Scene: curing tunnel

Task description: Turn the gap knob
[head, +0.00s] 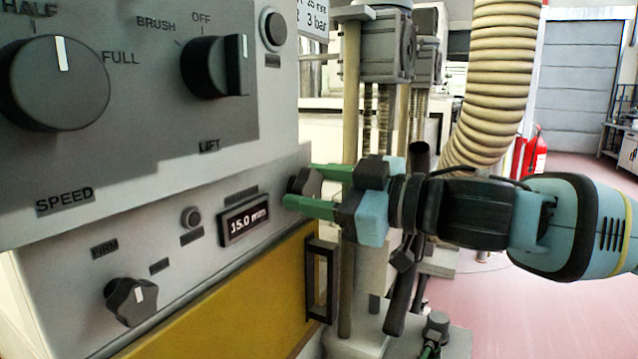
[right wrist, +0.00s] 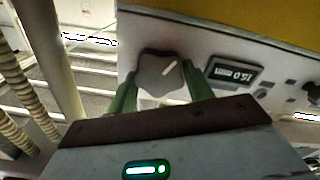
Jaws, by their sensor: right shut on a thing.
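The knob at the right end of the lower panel strip (head: 306,181) is dark grey, beside a display reading 15.0 mm (head: 245,220). My right gripper (head: 311,189) is shut on this knob, its green fingers on either side of it. In the right wrist view the lobed knob (right wrist: 161,74), with a white pointer line, sits between the green fingers (right wrist: 162,86); the display (right wrist: 234,74) is to its right. The label near the display is too blurred to read. My left gripper is not in view.
The upper panel carries the SPEED knob (head: 55,75) and a BRUSH/OFF/LIFT knob (head: 215,67). A small lobed knob (head: 131,300) and a button (head: 191,217) are on the lower strip. A yellow panel with a black handle (head: 321,280) lies below. A ribbed hose (head: 498,70) hangs behind my right arm.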

